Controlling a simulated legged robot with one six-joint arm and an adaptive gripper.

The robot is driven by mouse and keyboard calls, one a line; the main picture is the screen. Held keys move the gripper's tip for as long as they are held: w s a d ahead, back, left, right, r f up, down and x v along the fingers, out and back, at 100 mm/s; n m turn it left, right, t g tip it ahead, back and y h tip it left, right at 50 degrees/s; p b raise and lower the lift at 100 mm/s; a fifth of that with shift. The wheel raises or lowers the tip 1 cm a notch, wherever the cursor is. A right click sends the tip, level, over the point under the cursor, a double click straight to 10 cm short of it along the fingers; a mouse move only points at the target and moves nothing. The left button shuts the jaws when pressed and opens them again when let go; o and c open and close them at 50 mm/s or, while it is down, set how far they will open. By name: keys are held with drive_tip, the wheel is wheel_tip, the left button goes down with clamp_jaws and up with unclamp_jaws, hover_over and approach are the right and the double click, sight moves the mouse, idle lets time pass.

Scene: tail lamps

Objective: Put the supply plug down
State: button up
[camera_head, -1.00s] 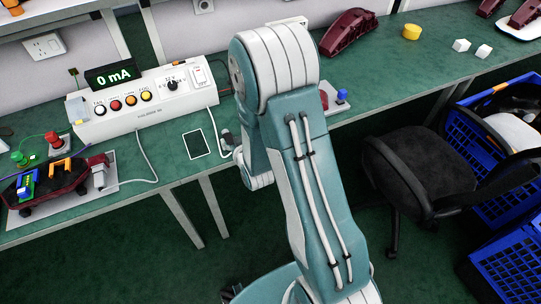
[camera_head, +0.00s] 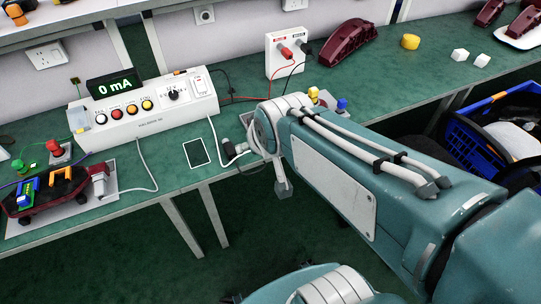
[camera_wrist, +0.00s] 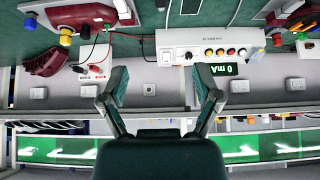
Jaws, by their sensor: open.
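My gripper (camera_wrist: 160,90) is open in the wrist view, its two fingers spread wide with nothing between them. In the head view my arm hides most of it. A dark plug (camera_head: 230,148) with a white cable lies at the bench's front edge, right of a flat dark tablet (camera_head: 197,152); I cannot tell for sure that it is the supply plug. A white and red connector (camera_head: 99,180) sits beside the dark red lamp (camera_head: 45,190) at the left. In the wrist view another white and red connector (camera_wrist: 122,10) shows at the top, beside a red lamp.
The white tester (camera_head: 145,115) reads 0 mA. A white supply box (camera_head: 287,55) holds a red and a black plug with leads. A dark red lamp cover (camera_head: 347,43) stands right of it. Yellow and white blocks lie farther right. Blue crates (camera_head: 470,145) stand on the floor.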

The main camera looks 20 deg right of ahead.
drive_tip(key=s+r+g, duration=0.1)
drive_tip(key=s+r, duration=0.1)
drive_tip(key=s, duration=0.6)
drive_tip(key=shift+s+g, duration=0.3)
drive_tip(key=shift+s, duration=0.05)
drive_tip(key=shift+o, duration=0.3)
drive_tip(key=shift+w+r, duration=0.1)
drive_tip(key=shift+w, duration=0.05)
idle(0.5)
